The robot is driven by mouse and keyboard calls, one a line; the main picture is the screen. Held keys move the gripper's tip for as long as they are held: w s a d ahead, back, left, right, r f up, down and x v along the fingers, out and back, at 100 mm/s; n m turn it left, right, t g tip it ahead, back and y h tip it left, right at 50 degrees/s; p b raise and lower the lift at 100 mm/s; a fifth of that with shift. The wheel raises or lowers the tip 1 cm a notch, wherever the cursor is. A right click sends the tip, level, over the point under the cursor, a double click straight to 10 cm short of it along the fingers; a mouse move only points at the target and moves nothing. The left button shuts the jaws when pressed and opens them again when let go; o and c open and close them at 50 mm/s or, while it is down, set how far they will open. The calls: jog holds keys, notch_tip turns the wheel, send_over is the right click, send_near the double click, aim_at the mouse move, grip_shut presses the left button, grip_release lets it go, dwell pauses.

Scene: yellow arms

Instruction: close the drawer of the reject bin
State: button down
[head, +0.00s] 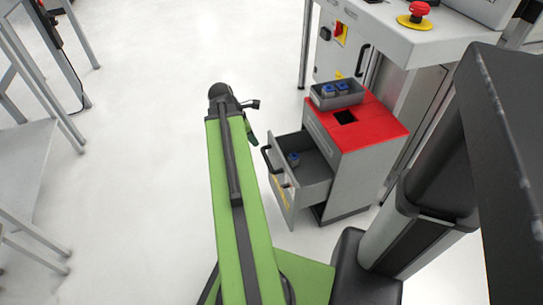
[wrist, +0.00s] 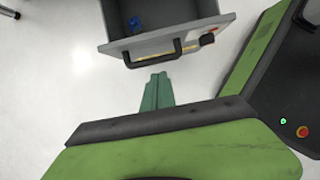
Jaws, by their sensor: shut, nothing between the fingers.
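The reject bin (head: 366,145) is a grey cabinet with a red top and a square hole in it, at the right of the head view. Its drawer (head: 312,178) is pulled out to the left, with a blue-topped part (head: 293,158) inside and a dark handle on its front. The wrist view shows the open drawer (wrist: 190,32) at the top and its black handle (wrist: 157,57). My gripper (wrist: 158,78) is shut and empty, just short of the handle in that picture. In the head view my gripper (head: 252,139) is mostly hidden behind my arm, near the drawer front.
A grey tray (head: 337,97) with blue-topped parts sits on the bin's top. A white machine with a red emergency button (head: 419,9) stands behind it. Grey tables (head: 25,165) stand at the left. The floor (head: 150,130) left of the drawer is clear.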

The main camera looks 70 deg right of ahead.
jog(key=b+x, duration=0.3)
jog(key=s+d+b+x, duration=0.1)
jog(key=b+x, duration=0.2)
jog(key=x, duration=0.1)
jog(key=s+r+b+x, duration=0.1)
jog(key=b+x, duration=0.2)
jog(key=x, duration=0.1)
jog(key=shift+d, duration=0.3)
jog(key=shift+s+d, duration=0.3)
